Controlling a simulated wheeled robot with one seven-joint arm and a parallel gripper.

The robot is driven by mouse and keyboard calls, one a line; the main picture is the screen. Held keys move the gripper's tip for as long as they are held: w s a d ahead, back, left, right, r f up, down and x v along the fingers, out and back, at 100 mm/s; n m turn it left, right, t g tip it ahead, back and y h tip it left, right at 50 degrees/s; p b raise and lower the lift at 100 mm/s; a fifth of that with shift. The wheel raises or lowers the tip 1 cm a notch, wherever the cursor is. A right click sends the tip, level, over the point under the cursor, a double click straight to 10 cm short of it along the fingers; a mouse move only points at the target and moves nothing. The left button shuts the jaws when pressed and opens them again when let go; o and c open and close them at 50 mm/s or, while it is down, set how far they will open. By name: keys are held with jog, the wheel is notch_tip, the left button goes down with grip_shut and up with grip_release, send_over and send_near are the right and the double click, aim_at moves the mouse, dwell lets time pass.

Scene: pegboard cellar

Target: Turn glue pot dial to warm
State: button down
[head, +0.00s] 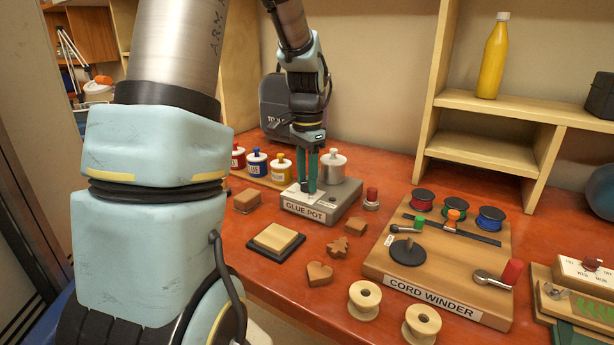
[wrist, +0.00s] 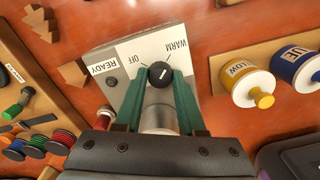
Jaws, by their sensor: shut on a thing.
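The glue pot (head: 304,209) is a grey box with a labelled front and a metal pot on top; it stands on the red bench. In the wrist view its pale panel (wrist: 128,88) reads OFF, WARM and READY. My gripper (head: 308,186) points down over the panel. In the wrist view my gripper (wrist: 160,80) is shut on the black dial (wrist: 160,72), one green finger on each side. The dial's short white mark tilts up and right, roughly towards WARM; its exact alignment is too small to tell. In the head view the fingers hide the dial.
Red, blue and yellow paint pots (head: 280,166) stand left of the glue pot. A cord winder board (head: 430,270) lies to the right. Wooden shapes (head: 319,273), a block on a dark base (head: 276,239) and spools (head: 364,299) lie in front. Shelves (head: 520,108) rise behind.

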dwell(0.5)
jog(key=c, duration=0.5)
grip_release()
notch_tip(320, 180, up, 11)
jog(key=b, duration=0.1)
jog(key=shift+f, duration=0.15)
